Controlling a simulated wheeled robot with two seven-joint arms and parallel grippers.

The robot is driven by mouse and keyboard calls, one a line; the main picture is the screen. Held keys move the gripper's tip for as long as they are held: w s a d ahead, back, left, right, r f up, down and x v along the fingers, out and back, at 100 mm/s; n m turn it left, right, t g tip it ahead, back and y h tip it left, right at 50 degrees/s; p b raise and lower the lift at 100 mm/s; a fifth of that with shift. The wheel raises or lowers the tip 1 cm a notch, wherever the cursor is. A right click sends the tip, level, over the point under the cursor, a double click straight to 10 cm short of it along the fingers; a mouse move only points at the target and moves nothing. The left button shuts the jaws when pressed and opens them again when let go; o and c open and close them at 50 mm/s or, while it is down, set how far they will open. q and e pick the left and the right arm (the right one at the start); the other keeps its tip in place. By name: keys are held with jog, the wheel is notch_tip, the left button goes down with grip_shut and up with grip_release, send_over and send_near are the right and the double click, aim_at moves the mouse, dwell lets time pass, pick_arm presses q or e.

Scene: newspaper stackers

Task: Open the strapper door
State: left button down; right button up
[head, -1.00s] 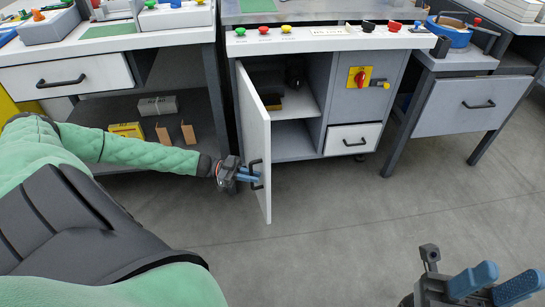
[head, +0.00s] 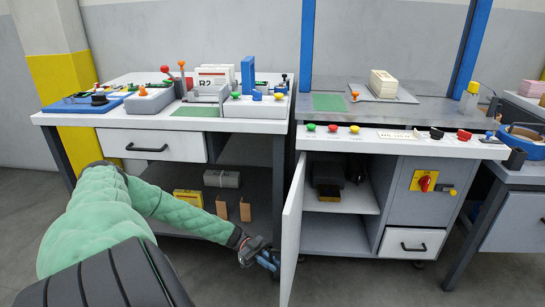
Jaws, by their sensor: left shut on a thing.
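The strapper door (head: 291,235) is a white panel hinged at the left of the strapper cabinet (head: 335,233). It stands swung well open toward me, seen nearly edge-on. The cabinet's shelves show, with dark items (head: 328,182) on the upper one. My left gripper (head: 270,262) is on the left side of the door, low down, with its blue fingers at the door's outer face. It is shut on the door handle, which is mostly hidden by the gripper and the steep angle. My right gripper is out of view.
A control strip with buttons (head: 333,128) runs above the cabinet. A red rotary switch (head: 424,183) and a small drawer (head: 411,242) are to the right. A left workbench (head: 92,121) holds boxes on its lower shelf. Grey floor is open in front.

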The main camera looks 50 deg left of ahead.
pick_arm(q)
jog(key=c, duration=1.8)
grip_release()
jog(key=shift+s+a+p, duration=0.1)
jog(key=shift+s+a, duration=0.15)
jog(key=shift+a, duration=1.05)
jog(key=shift+s+a+p, duration=0.1)
jog(key=shift+s+a, duration=0.2)
jog(key=shift+a, duration=0.95)
jog(key=shift+s+a+p, duration=0.1)
jog(key=shift+s+a, duration=0.15)
jog(key=shift+a, duration=1.05)
